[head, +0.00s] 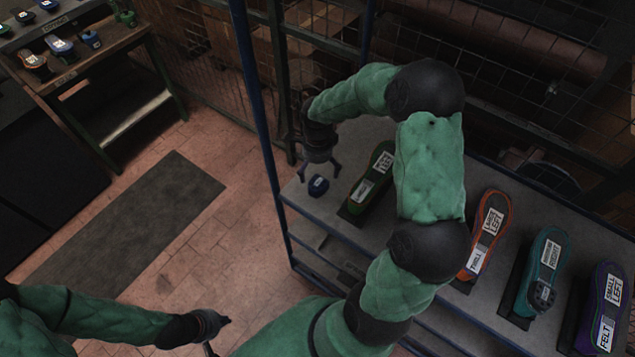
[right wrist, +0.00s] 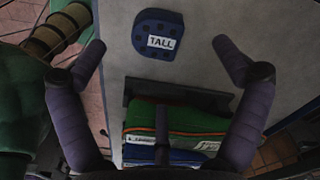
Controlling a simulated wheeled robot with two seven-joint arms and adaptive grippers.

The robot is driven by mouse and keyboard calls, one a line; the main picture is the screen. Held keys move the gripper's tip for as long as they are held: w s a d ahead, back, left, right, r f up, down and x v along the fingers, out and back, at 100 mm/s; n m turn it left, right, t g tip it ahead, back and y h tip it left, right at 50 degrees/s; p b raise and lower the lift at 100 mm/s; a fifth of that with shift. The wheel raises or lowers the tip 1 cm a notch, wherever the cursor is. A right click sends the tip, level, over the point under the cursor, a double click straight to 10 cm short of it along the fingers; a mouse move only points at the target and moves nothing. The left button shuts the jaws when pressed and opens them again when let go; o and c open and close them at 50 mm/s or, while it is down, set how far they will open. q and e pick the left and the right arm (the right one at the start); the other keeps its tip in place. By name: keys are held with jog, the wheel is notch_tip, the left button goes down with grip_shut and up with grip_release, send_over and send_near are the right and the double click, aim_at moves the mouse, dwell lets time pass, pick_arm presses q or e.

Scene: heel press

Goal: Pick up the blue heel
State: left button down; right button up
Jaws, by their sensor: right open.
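The blue heel (head: 318,185) is a small dark blue block with a white label, lying at the left end of the grey shelf top. In the right wrist view the blue heel (right wrist: 160,22) shows its label reading TALL and lies flat, ahead of and between the fingertips. My right gripper (head: 319,173) points down close to the heel with its fingers spread. In the right wrist view the open gripper (right wrist: 160,46) holds nothing, and no finger visibly touches the heel. My left gripper (head: 217,333) is low over the floor, its fingers apart and empty.
A green sole (head: 368,185) stands just right of the heel. Orange (head: 489,233), teal (head: 545,265) and purple (head: 605,305) soles stand further right. A blue post (head: 257,100) and wire mesh border the shelf (head: 295,190). More heels sit on a bench (head: 75,65) at far left.

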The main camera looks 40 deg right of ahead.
aim_at(317, 182)
notch_tip(317, 182, down, 3)
jog(key=shift+w+d+f, duration=0.15)
jog(key=shift+f, duration=2.3)
jog(key=shift+a, duration=0.2)
jog(key=c, duration=1.4)
